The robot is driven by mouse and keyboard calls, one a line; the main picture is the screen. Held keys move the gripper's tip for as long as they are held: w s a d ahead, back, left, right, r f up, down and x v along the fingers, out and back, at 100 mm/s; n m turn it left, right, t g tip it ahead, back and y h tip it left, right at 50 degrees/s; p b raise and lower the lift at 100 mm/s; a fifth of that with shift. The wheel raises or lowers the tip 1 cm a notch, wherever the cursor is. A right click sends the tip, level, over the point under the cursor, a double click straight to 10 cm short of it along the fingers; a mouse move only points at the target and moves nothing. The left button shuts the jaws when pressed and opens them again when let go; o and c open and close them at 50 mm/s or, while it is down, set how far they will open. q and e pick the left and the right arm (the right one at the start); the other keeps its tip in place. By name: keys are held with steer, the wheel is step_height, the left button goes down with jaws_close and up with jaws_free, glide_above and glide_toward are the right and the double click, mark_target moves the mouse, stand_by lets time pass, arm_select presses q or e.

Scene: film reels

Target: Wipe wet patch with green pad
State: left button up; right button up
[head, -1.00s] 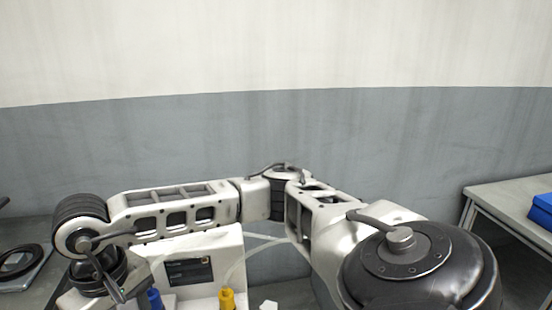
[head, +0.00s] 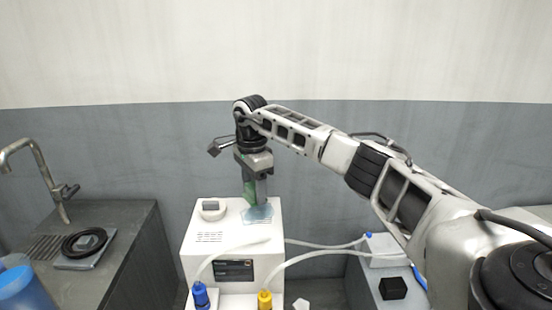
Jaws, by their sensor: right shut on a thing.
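The wet patch (head: 262,214) shows as a bluish, glossy area on the top of the white machine (head: 232,240), on its right side. My right gripper (head: 256,190) points down over the machine's top and is shut on the green pad (head: 249,190). The pad hangs upright between the fingers, its lower end just at the back left of the wet patch. I cannot tell whether the pad touches the surface. The fingers hide part of the pad. My left gripper is not in view.
A round white part (head: 211,212) stands on the machine's top, left of the patch. Clear tubes run from blue (head: 200,297) and yellow (head: 265,300) fittings in front. A tap (head: 42,172) rises over the left counter. A black block (head: 392,288) sits at the right.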

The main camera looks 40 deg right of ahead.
mark_target(275, 208)
steer(key=shift+s+d+m+p, duration=0.1)
steer(key=shift+d+m+p, duration=0.6)
steer(key=shift+d+m, duration=2.55)
steer(key=f, duration=0.1)
steer(key=f+b, duration=0.2)
steer(key=shift+d+f+n, duration=0.15)
steer(key=shift+d+n, duration=0.1)
steer(key=shift+f+b, duration=0.5)
steer(key=shift+b, duration=0.2)
arm_select(q)
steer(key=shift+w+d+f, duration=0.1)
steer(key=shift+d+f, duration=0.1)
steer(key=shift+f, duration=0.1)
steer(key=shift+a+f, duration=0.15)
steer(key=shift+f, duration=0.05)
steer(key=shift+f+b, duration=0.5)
steer(key=shift+b, duration=0.05)
arm_select(e)
steer(key=shift+f, duration=1)
steer(key=shift+a, duration=0.1)
